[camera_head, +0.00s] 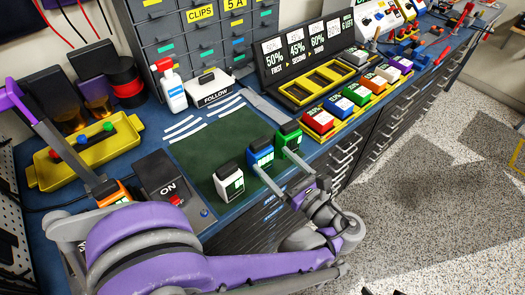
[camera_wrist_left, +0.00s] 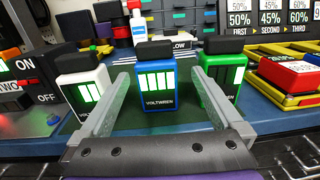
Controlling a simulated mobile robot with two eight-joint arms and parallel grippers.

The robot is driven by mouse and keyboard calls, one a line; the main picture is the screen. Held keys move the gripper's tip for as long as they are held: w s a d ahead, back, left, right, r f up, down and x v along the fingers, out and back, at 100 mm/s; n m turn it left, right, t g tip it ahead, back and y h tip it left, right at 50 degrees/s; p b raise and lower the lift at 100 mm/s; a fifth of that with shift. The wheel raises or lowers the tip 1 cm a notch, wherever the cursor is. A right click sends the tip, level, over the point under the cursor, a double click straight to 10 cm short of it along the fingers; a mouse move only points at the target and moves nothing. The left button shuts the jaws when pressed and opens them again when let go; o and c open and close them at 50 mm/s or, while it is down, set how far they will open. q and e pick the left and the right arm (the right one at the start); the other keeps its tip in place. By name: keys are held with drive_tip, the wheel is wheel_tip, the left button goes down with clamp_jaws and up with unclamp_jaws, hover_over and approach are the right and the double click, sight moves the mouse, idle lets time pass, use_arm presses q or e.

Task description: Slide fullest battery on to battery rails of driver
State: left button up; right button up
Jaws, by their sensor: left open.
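Three batteries stand upright on a dark green mat (camera_head: 205,150): a white battery (camera_head: 229,182), a blue battery (camera_head: 260,153) and a green battery (camera_head: 289,137). In the left wrist view the blue battery (camera_wrist_left: 157,85) shows several lit bars across its window. The white battery (camera_wrist_left: 84,84) and green battery (camera_wrist_left: 221,80) also show lit bars, partly hidden by the fingers. My left gripper (camera_wrist_left: 158,96) is open, its fingers pointing at the blue battery, one to each side in the picture; contact is not visible. I cannot identify the driver. My right gripper is not in view.
Left of the mat are an ON box (camera_head: 163,180) with a red button and a yellow tray (camera_head: 52,178). A spray bottle (camera_head: 173,90) and a FOLLOW box (camera_head: 210,90) stand behind. Coloured batteries (camera_head: 318,122) sit in a yellow-edged row at right, beside a slotted rack (camera_head: 325,82).

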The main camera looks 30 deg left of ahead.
use_arm(q)
drive_tip(key=x, duration=0.9)
drive_tip(key=shift+s+a+r, duration=0.15)
drive_tip(key=shift+a, duration=0.15)
clamp_jaws()
